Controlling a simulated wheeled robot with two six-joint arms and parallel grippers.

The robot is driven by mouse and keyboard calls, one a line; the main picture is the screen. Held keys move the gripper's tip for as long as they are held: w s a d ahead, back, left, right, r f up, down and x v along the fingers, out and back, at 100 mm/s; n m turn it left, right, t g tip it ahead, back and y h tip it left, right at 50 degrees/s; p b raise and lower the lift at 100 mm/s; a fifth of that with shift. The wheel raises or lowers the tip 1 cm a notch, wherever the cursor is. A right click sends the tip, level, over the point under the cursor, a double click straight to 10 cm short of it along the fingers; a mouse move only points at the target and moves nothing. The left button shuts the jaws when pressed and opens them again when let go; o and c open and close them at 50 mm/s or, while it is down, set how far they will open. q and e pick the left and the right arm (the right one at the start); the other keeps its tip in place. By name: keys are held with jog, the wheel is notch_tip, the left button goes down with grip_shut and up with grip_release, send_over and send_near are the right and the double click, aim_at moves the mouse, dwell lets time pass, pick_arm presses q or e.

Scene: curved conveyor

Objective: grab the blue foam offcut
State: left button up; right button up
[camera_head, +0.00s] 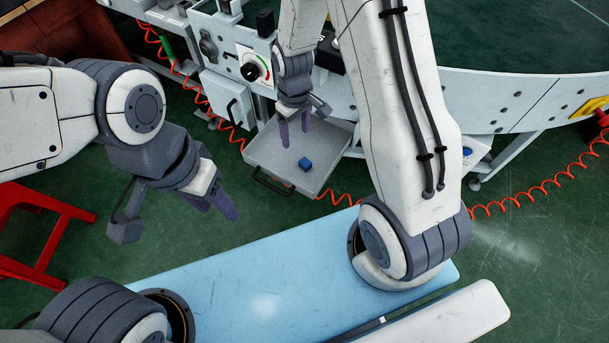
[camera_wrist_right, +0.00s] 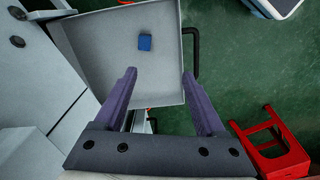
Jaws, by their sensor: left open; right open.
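The blue foam offcut (camera_head: 305,163) is a small blue block lying on the floor of an open grey drawer (camera_head: 325,173). In the right wrist view the offcut (camera_wrist_right: 145,43) lies beyond my fingertips, toward the upper middle of the drawer (camera_wrist_right: 107,50). My right gripper (camera_head: 294,130) is open and empty, its purple fingers pointing down over the back part of the drawer, apart from the offcut. Its spread fingers also show in the right wrist view (camera_wrist_right: 159,77). My left gripper (camera_head: 222,208) is open and empty above the green floor, left of the drawer.
The drawer has low walls and a dark handle (camera_head: 273,183) on its front. The grey conveyor frame (camera_head: 510,100) stands behind it. A red coiled hose (camera_head: 540,190) runs nearby. A red stool (camera_head: 45,225) stands at the left. Green floor is clear between stool and drawer.

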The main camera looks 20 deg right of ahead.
jog(key=w+d+f+b, duration=0.1)
jog(key=d+f+b, duration=0.2)
jog(key=f, duration=0.5)
send_over(305, 162)
jog(key=f, duration=0.4)
jog(key=shift+s+f+b, duration=0.25)
jog(key=shift+f+b, duration=0.05)
jog(key=shift+f, duration=0.1)
jog(key=f, duration=0.2)
jog(key=f+b, duration=0.2)
jog(key=f, duration=0.1)
jog(key=shift+w+f, duration=0.3)
jog(key=shift+f, duration=0.05)
pick_arm(q)
notch_tip(305, 162, down, 7)
jog(key=shift+f, duration=0.1)
pick_arm(e)
grip_shut()
